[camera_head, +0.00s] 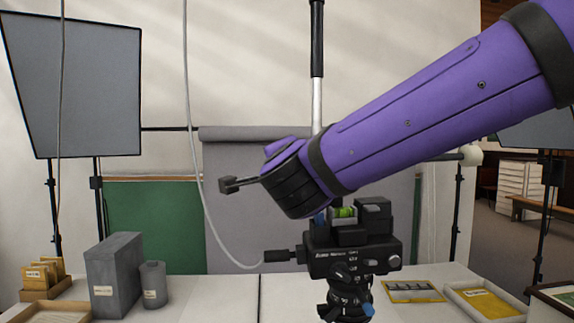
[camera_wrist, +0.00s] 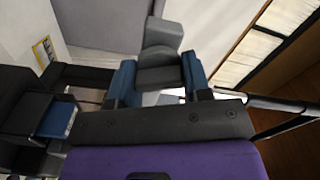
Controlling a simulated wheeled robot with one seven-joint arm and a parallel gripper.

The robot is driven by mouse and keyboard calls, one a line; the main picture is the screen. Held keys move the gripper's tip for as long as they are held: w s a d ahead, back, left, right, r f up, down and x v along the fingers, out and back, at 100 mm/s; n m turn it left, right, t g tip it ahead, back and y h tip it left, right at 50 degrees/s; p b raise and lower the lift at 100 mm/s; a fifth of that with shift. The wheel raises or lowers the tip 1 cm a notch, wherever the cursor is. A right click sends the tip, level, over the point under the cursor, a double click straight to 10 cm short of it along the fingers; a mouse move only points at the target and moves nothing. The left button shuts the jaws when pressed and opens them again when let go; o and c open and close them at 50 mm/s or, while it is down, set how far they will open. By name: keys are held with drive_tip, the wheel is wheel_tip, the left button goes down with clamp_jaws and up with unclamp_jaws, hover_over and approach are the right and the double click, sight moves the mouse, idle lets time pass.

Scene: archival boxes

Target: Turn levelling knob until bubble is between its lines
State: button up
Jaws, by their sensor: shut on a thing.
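The levelling knob (camera_wrist: 160,74) is a dark grey block shape in the wrist view. My gripper (camera_wrist: 158,80) has its two blue fingertips on either side of it and is shut on it. In the head view my purple arm hides most of the gripper and the knob. The bubble level (camera_head: 344,212) is a small bright green vial on top of the black tripod head (camera_head: 352,258), just right of my wrist. The bubble and its lines are too small to read.
A grey box (camera_head: 115,275) and a grey cylinder (camera_head: 153,285) stand at the left of the white table.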

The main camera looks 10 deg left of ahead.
drive_tip(key=o, duration=0.9)
drive_tip(key=v, duration=1.1)
drive_tip(key=shift+w, duration=0.1)
